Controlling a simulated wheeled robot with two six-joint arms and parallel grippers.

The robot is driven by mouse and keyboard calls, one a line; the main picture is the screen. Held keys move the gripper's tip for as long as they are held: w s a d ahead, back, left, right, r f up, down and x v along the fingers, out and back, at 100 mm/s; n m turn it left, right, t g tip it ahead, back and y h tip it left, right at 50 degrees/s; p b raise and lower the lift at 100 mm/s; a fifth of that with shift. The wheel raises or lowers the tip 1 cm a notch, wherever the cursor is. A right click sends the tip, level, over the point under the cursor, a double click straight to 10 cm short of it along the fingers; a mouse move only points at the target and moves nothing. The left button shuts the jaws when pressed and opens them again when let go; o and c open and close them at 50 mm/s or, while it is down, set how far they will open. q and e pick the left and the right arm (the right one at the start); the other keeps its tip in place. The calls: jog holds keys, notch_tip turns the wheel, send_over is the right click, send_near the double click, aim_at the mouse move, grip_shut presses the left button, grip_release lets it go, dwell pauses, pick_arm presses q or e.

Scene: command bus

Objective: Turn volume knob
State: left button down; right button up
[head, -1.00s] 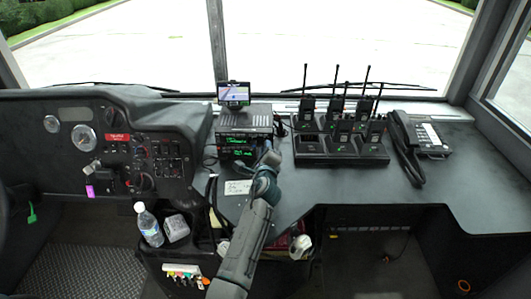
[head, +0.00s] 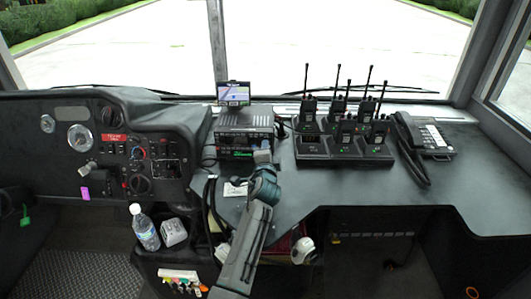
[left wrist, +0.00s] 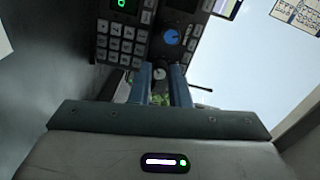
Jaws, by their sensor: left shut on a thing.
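A stacked black radio unit (head: 244,136) with green displays sits on the dashboard in the head view. In the left wrist view its panel shows a keypad (left wrist: 122,44), a blue knob (left wrist: 172,37) and a dark knob with a pale face (left wrist: 158,73). My left gripper (head: 263,156) is at the radio's lower right front in the head view. In the wrist view its two fingers (left wrist: 164,82) are either side of the pale-faced knob and shut on it. The blue knob lies beyond the fingertips, clear of them. My right gripper is not in view.
A small screen (head: 234,93) stands above the radio. Handheld radios in a charger (head: 343,152) and a phone handset (head: 412,150) are to the right. A bottle (head: 144,228) stands at the lower left.

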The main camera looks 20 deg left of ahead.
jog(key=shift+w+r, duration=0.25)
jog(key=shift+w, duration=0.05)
pick_arm(q)
jog(key=shift+r, duration=0.1)
jog(key=c, duration=1.6)
grip_release()
jog(key=shift+w+d, duration=0.1)
